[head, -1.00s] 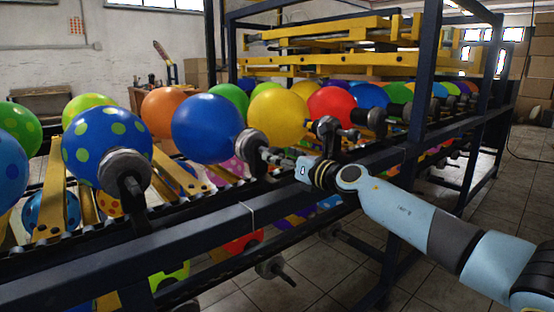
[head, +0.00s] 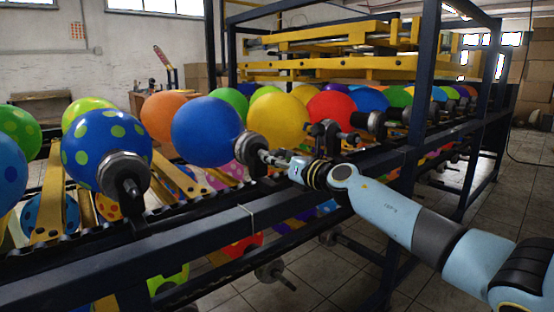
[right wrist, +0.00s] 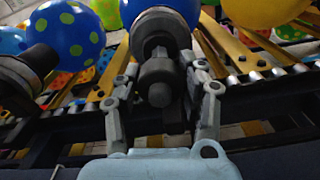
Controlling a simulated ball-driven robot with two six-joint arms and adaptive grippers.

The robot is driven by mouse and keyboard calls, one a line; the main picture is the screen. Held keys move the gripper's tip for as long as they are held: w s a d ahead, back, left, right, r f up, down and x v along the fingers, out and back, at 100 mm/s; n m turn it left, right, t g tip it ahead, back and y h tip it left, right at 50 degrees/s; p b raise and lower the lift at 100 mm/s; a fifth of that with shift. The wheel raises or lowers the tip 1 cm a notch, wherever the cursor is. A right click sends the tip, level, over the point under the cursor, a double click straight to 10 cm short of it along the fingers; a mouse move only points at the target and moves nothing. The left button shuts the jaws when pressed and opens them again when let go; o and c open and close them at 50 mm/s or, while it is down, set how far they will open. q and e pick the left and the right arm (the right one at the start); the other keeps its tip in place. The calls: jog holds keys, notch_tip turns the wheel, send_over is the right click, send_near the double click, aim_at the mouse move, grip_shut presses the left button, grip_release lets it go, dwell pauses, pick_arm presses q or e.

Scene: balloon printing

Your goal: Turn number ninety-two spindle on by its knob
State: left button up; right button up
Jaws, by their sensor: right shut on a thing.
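A spindle (head: 250,146) with a grey round hub carries a plain blue balloon (head: 206,131) on the rack. My right gripper (head: 270,157) reaches its near end from the right. In the right wrist view, the spindle's dark knob (right wrist: 158,82) sits between the two fingers of my right gripper (right wrist: 161,98), and the gripper is shut on it. The blue balloon is partly hidden behind the hub there. No number is readable on the spindle. My left gripper is not in view.
A dotted blue balloon's spindle (head: 123,174) stands to the left, and a yellow balloon's spindle (head: 327,135) to the right. A dark rack rail (head: 190,232) runs below the gripper. A rack post (head: 422,110) rises behind my right arm.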

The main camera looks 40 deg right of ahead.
jog(key=shift+m, duration=0.3)
jog(key=m+p, duration=0.2)
jog(key=m, duration=0.1)
jog(key=m+p, duration=0.2)
jog(key=m, duration=0.4)
jog(key=m+p, duration=0.2)
jog(key=m, duration=0.3)
jog(key=shift+d, duration=0.1)
jog(key=shift+f+m+p, duration=0.15)
jog(key=shift+m+p, duration=0.6)
jog(key=shift+m, duration=0.75)
jog(key=o, duration=1.2)
